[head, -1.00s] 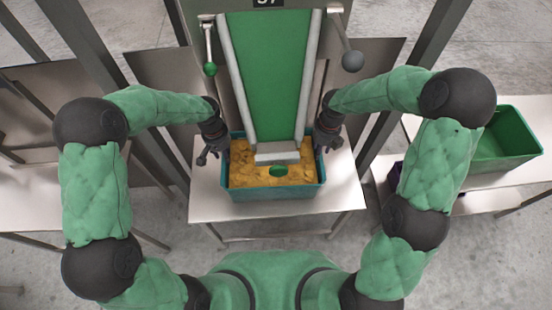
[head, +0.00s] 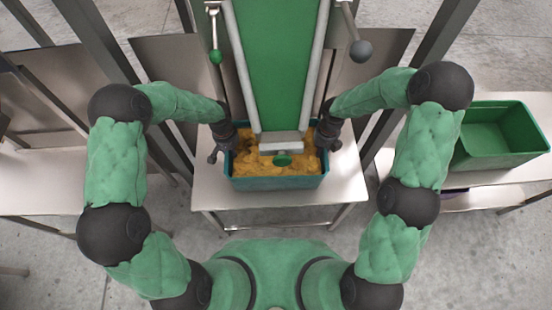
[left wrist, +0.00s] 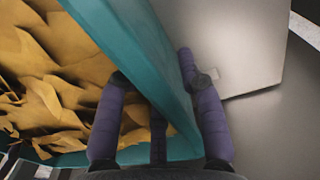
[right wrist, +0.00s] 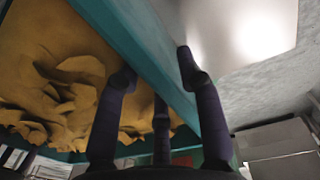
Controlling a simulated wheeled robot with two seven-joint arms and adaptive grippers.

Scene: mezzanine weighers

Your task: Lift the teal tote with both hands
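The teal tote (head: 277,183) stands on a pale metal table under the chute and is filled with crumpled yellow-brown material (head: 250,164). My left gripper (head: 217,150) is at its left side wall. In the left wrist view, its purple fingers (left wrist: 152,68) straddle the wall (left wrist: 150,65), one inside and one outside. My right gripper (head: 326,142) is at the right side wall. In the right wrist view, its fingers (right wrist: 158,62) straddle that wall (right wrist: 150,65) the same way. Both grippers look open, with fingers spread wider than the wall; contact is unclear. The tote appears level.
A green chute (head: 270,70) with grey rails comes down over the tote's back, between my arms. Levers with a green knob (head: 215,57) and a dark knob (head: 361,51) hang beside it. A green bin (head: 502,140) stands on the right table. The metal table (head: 345,185) is bare around the tote.

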